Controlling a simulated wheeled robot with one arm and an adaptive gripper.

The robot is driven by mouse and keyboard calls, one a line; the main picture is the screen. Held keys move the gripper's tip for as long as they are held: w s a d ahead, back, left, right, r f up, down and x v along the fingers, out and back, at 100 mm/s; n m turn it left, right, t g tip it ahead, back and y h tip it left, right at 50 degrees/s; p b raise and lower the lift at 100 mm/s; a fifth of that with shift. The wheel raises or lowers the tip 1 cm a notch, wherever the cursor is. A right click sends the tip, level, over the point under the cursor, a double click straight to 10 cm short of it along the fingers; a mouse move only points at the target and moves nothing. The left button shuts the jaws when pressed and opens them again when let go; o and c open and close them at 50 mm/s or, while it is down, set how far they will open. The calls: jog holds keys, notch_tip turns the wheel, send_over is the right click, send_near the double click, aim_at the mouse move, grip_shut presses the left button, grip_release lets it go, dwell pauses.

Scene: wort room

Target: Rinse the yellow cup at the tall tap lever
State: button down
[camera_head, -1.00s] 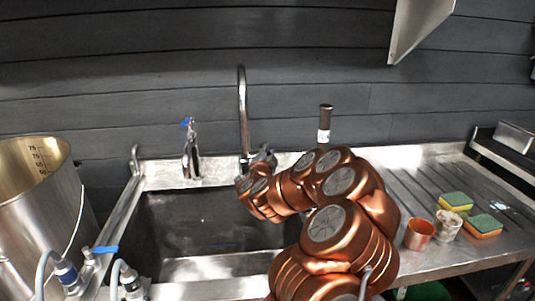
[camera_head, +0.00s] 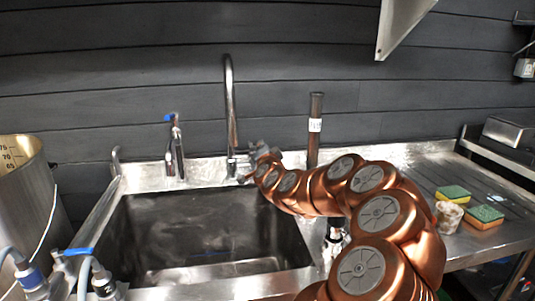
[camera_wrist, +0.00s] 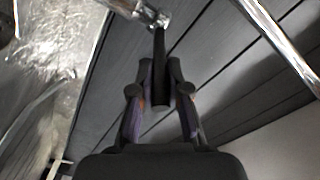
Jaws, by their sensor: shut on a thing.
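The tall tap (camera_head: 230,105) has a chrome gooseneck spout and stands behind the sink. My gripper (camera_head: 262,160) is at the right of its base. In the wrist view, my gripper (camera_wrist: 160,88) is shut on a dark bar, the tap lever (camera_wrist: 159,48), which joins a chrome fitting at the top. The tap's chrome pipe (camera_wrist: 280,42) runs down the right side there. In the head view the lever is mostly hidden by my gripper. I see no yellow cup. The sink (camera_head: 205,235) shows no cup in its visible part.
A smaller tap with a blue top (camera_head: 174,150) stands left of the tall one. A dark post (camera_head: 314,130) stands close behind my arm. On the right drainboard are a stained whitish cup (camera_head: 449,217) and two sponges (camera_head: 485,216). A metal pot (camera_head: 28,205) stands left.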

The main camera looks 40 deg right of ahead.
jog(key=shift+r, duration=0.1)
jog(key=c, duration=1.1)
grip_release()
jog(key=shift+c, duration=0.2)
jog(key=shift+s, duration=0.1)
jog(key=v, duration=0.7)
jog(key=shift+s, duration=0.2)
jog(key=shift+a, duration=0.15)
